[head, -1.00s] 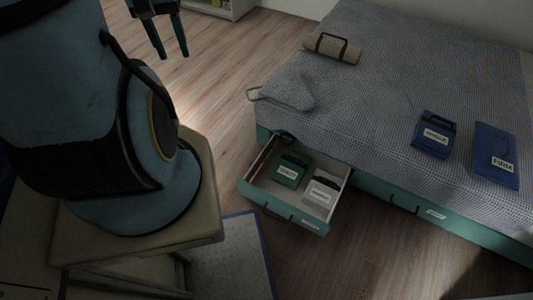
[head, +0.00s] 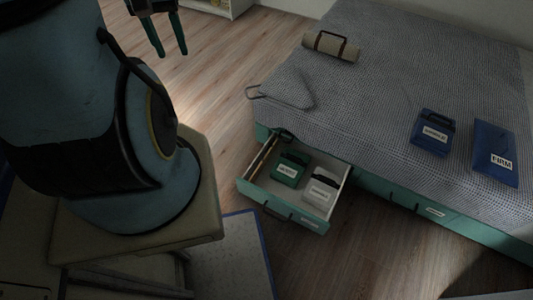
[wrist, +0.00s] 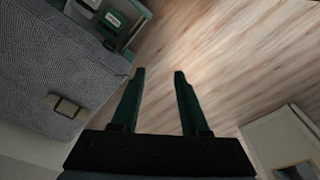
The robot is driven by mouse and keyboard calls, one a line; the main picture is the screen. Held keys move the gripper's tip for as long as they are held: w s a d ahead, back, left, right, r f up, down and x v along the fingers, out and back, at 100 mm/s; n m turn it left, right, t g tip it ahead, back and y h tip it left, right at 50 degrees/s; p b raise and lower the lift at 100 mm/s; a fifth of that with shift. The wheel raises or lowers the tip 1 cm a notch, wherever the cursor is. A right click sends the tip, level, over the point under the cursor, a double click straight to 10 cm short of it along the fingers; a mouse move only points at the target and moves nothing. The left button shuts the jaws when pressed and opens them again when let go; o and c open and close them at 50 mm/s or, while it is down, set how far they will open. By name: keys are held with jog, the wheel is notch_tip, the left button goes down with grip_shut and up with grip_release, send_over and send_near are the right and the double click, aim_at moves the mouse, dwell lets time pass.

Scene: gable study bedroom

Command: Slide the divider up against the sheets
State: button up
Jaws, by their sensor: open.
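The pulled-out drawer (head: 283,211) under the bed holds a green folded pack (head: 290,170) and a pale grey pack (head: 321,188), each with a white label too small to read surely. A thin brown strip (head: 262,158), perhaps the divider, stands along the drawer's left side, apart from the green pack. Which pack is the sheets I cannot tell. My gripper (head: 173,53) is open and empty above the floor, well away to the upper left of the drawer. In the wrist view its two fingers (wrist: 160,72) are apart, with the green pack (wrist: 113,18) at top left.
The bed (head: 370,100) carries a rolled beige bundle (head: 331,46), a blue pack (head: 432,133), and a blue pack labelled FIRM (head: 496,153). A low white shelf (head: 222,8) stands at the back. Wood floor (head: 222,75) lies clear between my gripper and the drawer.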

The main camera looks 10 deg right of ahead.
jog(key=w+d+f+m+b, duration=0.1)
jog(key=w+d+f+b, duration=0.25)
jog(key=f+b, duration=0.4)
jog(key=w+d+f+m+b, duration=0.1)
jog(key=w+d+f+b, duration=0.1)
jog(key=w+f+b, duration=0.55)
jog(key=m+y+b, duration=0.2)
jog(key=m+b, duration=0.3)
jog(key=b, duration=2.5)
send_near(267, 149)
jog(key=b+x, duration=0.5)
jog(key=x, duration=0.2)
jog(key=shift+w+f, duration=0.1)
jog(key=shift+f, duration=0.3)
grip_shut()
